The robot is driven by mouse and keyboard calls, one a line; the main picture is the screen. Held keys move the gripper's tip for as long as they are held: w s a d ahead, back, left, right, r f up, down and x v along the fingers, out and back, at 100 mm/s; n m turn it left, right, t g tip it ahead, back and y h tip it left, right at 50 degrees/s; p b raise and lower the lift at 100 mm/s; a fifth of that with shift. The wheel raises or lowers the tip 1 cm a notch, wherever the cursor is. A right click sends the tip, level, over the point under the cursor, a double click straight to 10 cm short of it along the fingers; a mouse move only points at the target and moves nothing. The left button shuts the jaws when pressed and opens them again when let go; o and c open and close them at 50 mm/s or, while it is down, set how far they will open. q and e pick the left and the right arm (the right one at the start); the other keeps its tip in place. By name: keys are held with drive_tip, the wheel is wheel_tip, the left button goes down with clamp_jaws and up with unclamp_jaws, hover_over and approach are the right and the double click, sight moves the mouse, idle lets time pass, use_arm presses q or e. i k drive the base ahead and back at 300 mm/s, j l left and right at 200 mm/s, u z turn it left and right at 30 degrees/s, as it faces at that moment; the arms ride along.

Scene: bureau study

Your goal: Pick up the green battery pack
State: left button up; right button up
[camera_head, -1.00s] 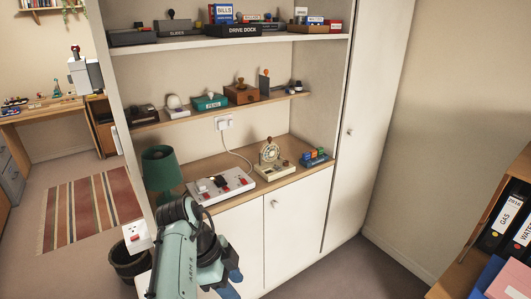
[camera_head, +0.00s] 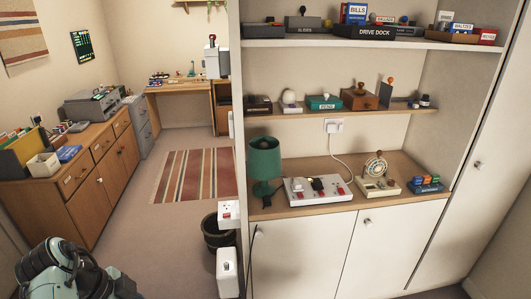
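A small dark blue rack (camera_head: 426,187) sits at the right end of the wooden counter in the cupboard alcove. It holds small coloured blocks, blue, orange and greenish. They are too small for me to tell for certain whether one is the green battery pack. Part of one of my teal arms shows at the bottom left, far from the rack. Neither gripper's fingers can be seen.
The counter also bears a green lamp (camera_head: 265,160), a white socket strip (camera_head: 318,188) and a cream dial device (camera_head: 377,176). A dark bin (camera_head: 217,232) stands left of the cupboard. A wooden sideboard (camera_head: 90,205) lines the left wall. The striped rug (camera_head: 193,175) area is clear.

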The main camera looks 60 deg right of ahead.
sight(436, 178)
drive_tip(key=u, duration=1.75)
drive_tip(key=k+l+u, duration=0.15)
drive_tip(key=k+u, duration=0.2)
drive_tip(key=k+l+u, duration=0.1)
drive_tip(key=k+u, duration=0.25)
drive_tip(key=k+z, duration=0.4)
drive_tip(key=k, duration=0.55)
drive_tip(key=k+u, duration=0.15)
drive_tip(key=k, duration=0.9)
drive_tip(key=k+z, duration=0.1)
drive_tip(key=k, duration=0.3)
drive_tip(key=k+l+z, duration=0.15)
drive_tip(key=k, duration=0.3)
drive_tip(key=z, duration=2.55)
